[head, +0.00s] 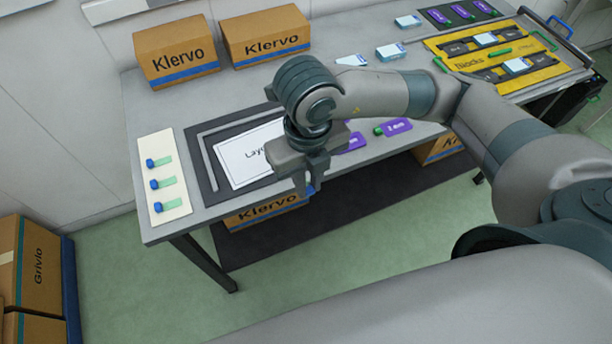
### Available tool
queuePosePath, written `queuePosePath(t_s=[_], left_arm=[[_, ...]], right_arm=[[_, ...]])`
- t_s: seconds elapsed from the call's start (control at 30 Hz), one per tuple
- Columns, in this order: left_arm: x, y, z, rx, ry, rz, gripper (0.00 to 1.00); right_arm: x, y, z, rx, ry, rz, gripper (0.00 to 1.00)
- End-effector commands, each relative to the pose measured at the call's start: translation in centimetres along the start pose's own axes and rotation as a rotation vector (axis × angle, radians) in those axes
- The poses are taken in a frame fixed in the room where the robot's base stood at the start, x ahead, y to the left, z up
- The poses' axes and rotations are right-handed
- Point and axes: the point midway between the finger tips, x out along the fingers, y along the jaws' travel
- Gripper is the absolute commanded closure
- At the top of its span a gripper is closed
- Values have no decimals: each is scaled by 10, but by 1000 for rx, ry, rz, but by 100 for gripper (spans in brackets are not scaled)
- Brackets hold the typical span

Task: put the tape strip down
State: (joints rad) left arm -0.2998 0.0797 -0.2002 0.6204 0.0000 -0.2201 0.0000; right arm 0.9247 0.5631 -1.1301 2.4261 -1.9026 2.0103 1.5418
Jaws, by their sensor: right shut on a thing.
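My right gripper (307,187) hangs at the front edge of the grey table, right of the white layout sheet, with its fingers pointing down. A small blue bit, likely the end of a tape strip (310,190), shows at its fingertips; the fingers hide the rest. Several green tape strips with blue ends, such as the middle strip (161,183), lie on a cream card (176,211) at the table's left end. My left gripper is not in view.
The layout sheet (240,163) lies on a dark mat (213,190). Purple labels, one a 2.4m label (397,127), lie right of my gripper, partly behind my arm. Two Klervo boxes (175,50) (265,36) stand at the back. A yellow tray (560,62) is at the far right.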

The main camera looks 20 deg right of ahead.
Motion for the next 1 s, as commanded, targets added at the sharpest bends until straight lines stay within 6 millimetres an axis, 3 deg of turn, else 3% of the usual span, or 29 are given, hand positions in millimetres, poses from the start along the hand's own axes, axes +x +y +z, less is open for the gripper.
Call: queuePosePath(t_s=[0.57,0.77,1.0], left_arm=[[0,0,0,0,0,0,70],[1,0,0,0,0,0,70],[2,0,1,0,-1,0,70]], right_arm=[[2,0,1,-31,0,1,93],[7,-2,2,-171,3,6,93],[20,-8,6,-492,4,17,93]])
